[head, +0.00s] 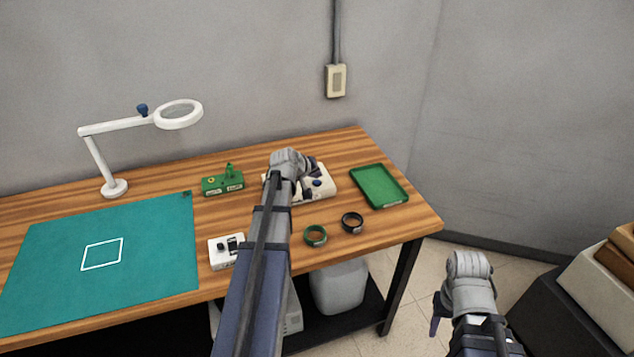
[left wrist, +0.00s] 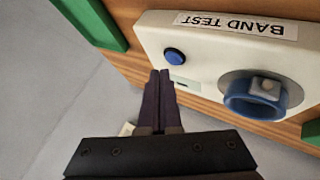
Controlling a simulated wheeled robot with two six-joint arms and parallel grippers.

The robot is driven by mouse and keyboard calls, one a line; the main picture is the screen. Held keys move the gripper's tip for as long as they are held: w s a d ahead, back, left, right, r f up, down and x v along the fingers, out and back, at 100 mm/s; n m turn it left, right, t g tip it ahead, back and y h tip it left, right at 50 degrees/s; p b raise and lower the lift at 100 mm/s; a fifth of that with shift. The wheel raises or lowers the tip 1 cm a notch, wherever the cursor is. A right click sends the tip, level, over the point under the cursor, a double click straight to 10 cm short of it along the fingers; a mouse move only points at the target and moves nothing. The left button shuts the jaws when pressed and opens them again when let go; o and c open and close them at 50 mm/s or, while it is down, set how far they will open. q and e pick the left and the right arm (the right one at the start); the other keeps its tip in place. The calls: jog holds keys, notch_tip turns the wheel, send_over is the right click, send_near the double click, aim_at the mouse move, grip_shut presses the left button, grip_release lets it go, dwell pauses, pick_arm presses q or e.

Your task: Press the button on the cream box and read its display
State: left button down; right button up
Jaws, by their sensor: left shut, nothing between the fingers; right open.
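The cream box (head: 325,192) stands on the wooden table, partly hidden behind my left arm in the head view. In the left wrist view the cream box (left wrist: 220,50) carries an upside-down "BAND TEST" label (left wrist: 236,25). It has a blue button (left wrist: 175,57) and a blue ring (left wrist: 262,100) around a metal post. A small pale display window (left wrist: 181,86) lies beside my fingertips; no reading is legible. My left gripper (left wrist: 160,76) is shut and empty, its tips close to the button and display; contact cannot be told. My right gripper (head: 437,315) is open and empty, right of the table.
A green tray (head: 379,188) lies right of the box. A green ring (head: 316,236) and black ring (head: 352,222) lie in front. A green device (head: 222,183), a white device (head: 224,255), a teal mat (head: 150,240) and a magnifier lamp (head: 96,160) are to the left.

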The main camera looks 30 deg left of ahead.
aim_at(316, 185)
pick_arm(q)
jog(key=shift+f, duration=0.15)
jog(key=shift+f+b, duration=0.25)
jog(key=shift+b, duration=0.15)
jog(key=shift+f+b, duration=0.4)
dwell(0.4)
jog(key=shift+r, duration=0.15)
jog(key=shift+r+p, duration=0.7)
jog(key=shift+p, duration=0.15)
notch_tip(316, 185, up, 5)
jog(key=p, duration=0.5)
dwell(0.3)
